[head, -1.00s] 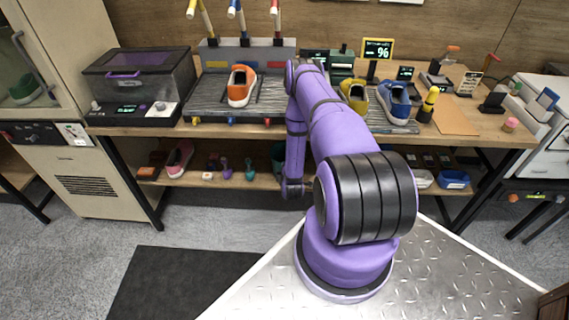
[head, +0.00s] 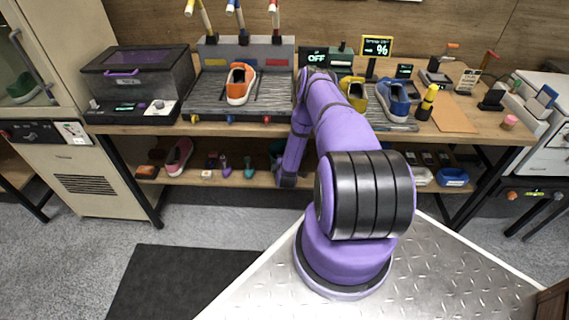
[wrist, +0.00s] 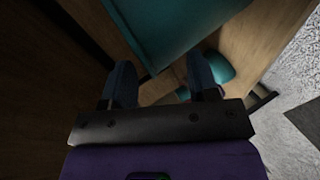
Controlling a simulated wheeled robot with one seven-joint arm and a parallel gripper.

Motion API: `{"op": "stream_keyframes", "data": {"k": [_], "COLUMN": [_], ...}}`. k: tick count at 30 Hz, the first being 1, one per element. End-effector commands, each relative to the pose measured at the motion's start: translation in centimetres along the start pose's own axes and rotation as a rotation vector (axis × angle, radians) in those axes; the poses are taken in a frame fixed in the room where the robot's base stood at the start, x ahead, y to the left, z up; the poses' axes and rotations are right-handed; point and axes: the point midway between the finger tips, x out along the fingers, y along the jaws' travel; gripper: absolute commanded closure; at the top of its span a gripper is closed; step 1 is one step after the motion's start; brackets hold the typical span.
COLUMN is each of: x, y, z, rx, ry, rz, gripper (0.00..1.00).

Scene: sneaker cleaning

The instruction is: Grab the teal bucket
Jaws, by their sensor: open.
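The teal bucket (head: 276,148) is on the lower shelf under the workbench, mostly hidden behind my arm in the head view. In the wrist view a large teal surface (wrist: 180,28), which looks like the bucket, fills the top middle, close to my fingertips. My gripper (wrist: 162,82) is open, its two dark fingers apart below that surface. Nothing is clearly held between them. A smaller teal piece (wrist: 220,68) shows beside the right finger; I cannot tell whether it belongs to the bucket. My gripper is hidden in the head view.
The lower shelf (head: 215,180) also bears a pink shoe (head: 179,157), small bottles or brushes and a blue tray (head: 453,176). The bench top above it holds an orange shoe (head: 241,83) and other gear. A table leg (head: 130,180) stands at the left.

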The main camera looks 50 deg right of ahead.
Motion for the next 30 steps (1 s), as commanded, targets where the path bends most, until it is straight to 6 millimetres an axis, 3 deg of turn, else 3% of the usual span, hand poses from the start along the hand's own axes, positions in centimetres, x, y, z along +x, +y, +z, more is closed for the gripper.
{"op": "stream_keyframes", "data": {"k": [1,6,8,30], "x": [-0.01,-0.02,-0.02,-0.21], "y": [0.01,0.01,0.0,0.56], "z": [0.0,0.01,0.02,-0.09], "rx": [0.0,0.0,0.0,-0.002], "ry": [0.0,0.0,0.0,0.0], "rz": [0.0,0.0,0.0,0.001], "gripper": [0.5,0.89,1.0,1.0]}}
